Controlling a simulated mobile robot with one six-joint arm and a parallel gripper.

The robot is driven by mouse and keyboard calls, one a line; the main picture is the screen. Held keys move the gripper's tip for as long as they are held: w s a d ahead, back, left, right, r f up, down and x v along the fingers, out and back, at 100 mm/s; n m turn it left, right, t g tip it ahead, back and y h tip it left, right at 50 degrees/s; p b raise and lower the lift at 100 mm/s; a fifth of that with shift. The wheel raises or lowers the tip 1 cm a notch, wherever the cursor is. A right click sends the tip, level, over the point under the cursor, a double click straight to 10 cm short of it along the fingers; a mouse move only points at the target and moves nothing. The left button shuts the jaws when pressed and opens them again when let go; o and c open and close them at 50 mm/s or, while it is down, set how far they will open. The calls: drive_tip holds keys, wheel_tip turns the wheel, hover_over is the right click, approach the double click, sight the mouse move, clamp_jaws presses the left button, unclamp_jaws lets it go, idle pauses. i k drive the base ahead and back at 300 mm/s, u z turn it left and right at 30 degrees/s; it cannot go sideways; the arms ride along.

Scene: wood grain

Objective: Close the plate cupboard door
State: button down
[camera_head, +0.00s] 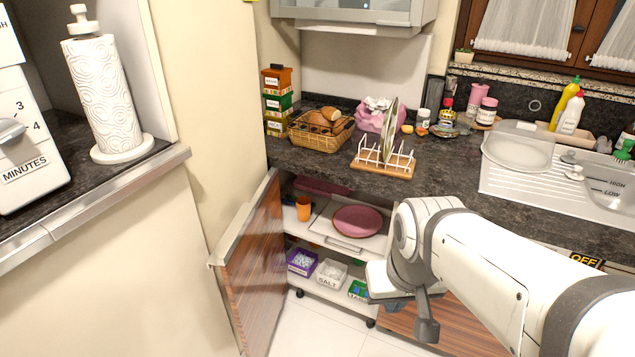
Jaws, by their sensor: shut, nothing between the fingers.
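The plate cupboard door (262,270) stands wide open at the left of the cupboard, its striped wood face and cream edge showing. The cupboard opening is uncovered. Inside, a pink plate (358,221) lies on the upper pull-out shelf (325,224), next to an orange cup (303,208). My gripper (427,330) appears as a dark, shut end below my white arm. It is in front of the right side of the cupboard, well to the right of the door and apart from it. My arm hides the cupboard's right edge.
The lower shelf holds a purple box (302,262), a salt box (331,273) and a green box (358,290). The dark worktop (340,165) above carries a bread basket (320,130) and a plate rack (384,160). Pale floor (315,325) is clear between door and gripper.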

sight(250, 255)
drive_tip(key=z, duration=0.15)
drive_tip(key=i, duration=0.9)
drive_tip(key=u, duration=0.1)
